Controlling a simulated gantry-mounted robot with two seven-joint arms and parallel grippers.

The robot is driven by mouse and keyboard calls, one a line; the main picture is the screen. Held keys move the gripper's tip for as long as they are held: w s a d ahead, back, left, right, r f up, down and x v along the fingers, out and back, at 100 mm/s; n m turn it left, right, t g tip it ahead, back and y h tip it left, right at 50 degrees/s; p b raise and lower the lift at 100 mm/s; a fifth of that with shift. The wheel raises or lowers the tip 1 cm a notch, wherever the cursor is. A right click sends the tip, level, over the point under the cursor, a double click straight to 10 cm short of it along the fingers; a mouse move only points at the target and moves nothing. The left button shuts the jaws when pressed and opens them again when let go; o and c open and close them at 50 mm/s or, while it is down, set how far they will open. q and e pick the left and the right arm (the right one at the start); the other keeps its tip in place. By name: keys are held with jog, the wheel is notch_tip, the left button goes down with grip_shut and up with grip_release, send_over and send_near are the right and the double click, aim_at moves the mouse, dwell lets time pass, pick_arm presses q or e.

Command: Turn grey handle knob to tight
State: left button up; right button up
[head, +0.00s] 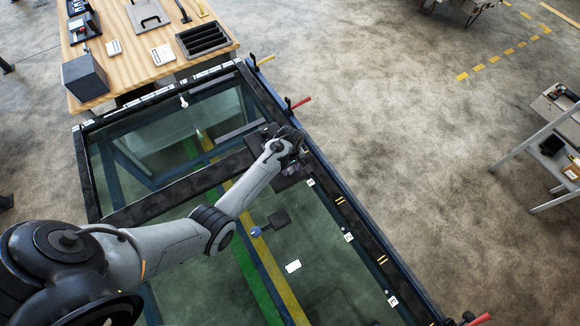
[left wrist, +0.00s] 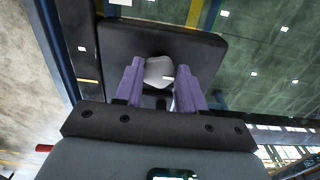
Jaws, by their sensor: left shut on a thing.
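The grey handle knob (left wrist: 160,71) shows in the left wrist view as a rounded light grey piece on a dark plate (left wrist: 205,48). My left gripper (left wrist: 160,82) has its two purple fingers on either side of the knob, shut on it. In the head view my left gripper (head: 292,168) is at the right edge of the glass-panelled frame, where the wrist hides the knob. My right gripper is not in view.
The dark cab frame (head: 345,208) with glass panels lies below my left arm. Red clamp handles (head: 301,102) stick out on its right side. A wooden table (head: 130,45) with tools stands at the upper left.

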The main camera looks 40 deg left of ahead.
pick_arm(q)
jog(key=m+p, duration=0.2)
jog(key=m, duration=0.1)
jog(key=shift+r, duration=0.15)
jog(key=m+p, duration=0.2)
jog(key=m, duration=0.2)
jog(key=shift+s+a+m, duration=0.1)
jog(key=shift+m, duration=0.2)
jog(key=m+p, duration=0.1)
jog(key=m, duration=0.3)
jog(key=shift+a+m+p, duration=0.1)
jog(key=shift+m+p, duration=0.2)
jog(key=m, duration=0.4)
jog(key=shift+a+m, duration=0.1)
jog(key=shift+m, duration=0.2)
jog(key=m, duration=0.4)
jog(key=shift+f, duration=0.2)
jog(key=m+b, duration=0.1)
jog(key=m, duration=0.4)
jog(key=shift+a, duration=0.1)
jog(key=m+b, duration=0.2)
jog(key=m, duration=0.3)
jog(key=shift+f, duration=0.1)
jog(key=shift+w+m+b, duration=0.15)
jog(key=shift+m+b, duration=0.4)
jog(key=shift+m, duration=0.65)
jog(key=shift+w+m+b, duration=0.1)
jog(key=shift+m+b, duration=0.4)
jog(key=shift+m, duration=0.7)
